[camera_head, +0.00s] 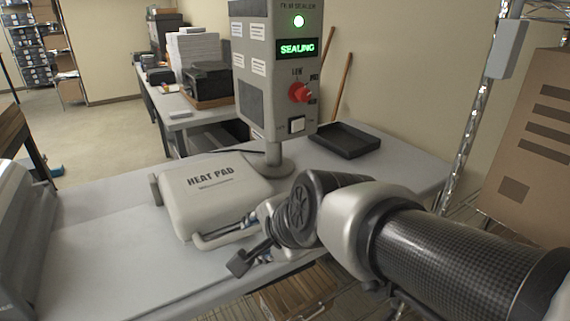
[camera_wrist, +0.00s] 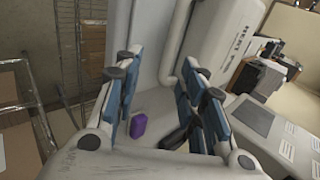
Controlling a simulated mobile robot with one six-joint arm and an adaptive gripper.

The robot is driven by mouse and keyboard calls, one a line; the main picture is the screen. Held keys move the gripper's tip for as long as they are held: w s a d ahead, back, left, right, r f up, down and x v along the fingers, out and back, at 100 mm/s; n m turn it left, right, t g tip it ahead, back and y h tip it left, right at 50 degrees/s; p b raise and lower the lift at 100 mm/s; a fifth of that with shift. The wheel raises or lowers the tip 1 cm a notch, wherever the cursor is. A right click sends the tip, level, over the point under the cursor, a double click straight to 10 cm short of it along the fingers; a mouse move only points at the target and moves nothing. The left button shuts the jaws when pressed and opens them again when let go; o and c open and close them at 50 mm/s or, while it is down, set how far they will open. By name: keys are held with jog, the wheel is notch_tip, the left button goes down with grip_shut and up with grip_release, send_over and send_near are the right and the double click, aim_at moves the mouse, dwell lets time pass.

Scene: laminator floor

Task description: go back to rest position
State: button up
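My gripper (camera_head: 243,246) is low over the front of the table, beside the front handle of the heat pad. In the wrist view my gripper (camera_wrist: 160,88) has its two blue-padded fingers wide apart, with nothing held between them. The heat pad (camera_head: 215,188) is a flat cream box with a lid that looks down; it also shows in the wrist view (camera_wrist: 215,45). Its handle (camera_head: 217,239) is close to my fingers; I cannot tell whether they touch. A small purple block (camera_wrist: 138,126) shows between the fingers in the wrist view.
The film sealer (camera_head: 277,80) stands behind the heat pad, with a lit green lamp, a "SEALING" display and a red knob. A black tray (camera_head: 345,141) lies at the back right. A wire-rack post (camera_head: 468,130) and a cardboard box (camera_head: 530,145) are on the right.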

jog(key=s+d+f+n+g+h, duration=0.1)
jog(key=s+d+f+n+h, duration=0.1)
jog(key=s+d+n, duration=0.3)
jog(key=s+d+f+n+g+h, duration=0.1)
jog(key=s+d+f+n, duration=0.3)
jog(key=s+d, duration=0.8)
jog(key=d+n+h, duration=0.1)
jog(key=d+n, duration=0.1)
jog(key=d, duration=0.1)
jog(key=shift+s+d+g+h, duration=0.2)
jog(key=shift+g+h, duration=0.1)
jog(key=shift+h, duration=0.1)
dwell(0.3)
jog(key=shift+c, duration=0.3)
dwell(1.8)
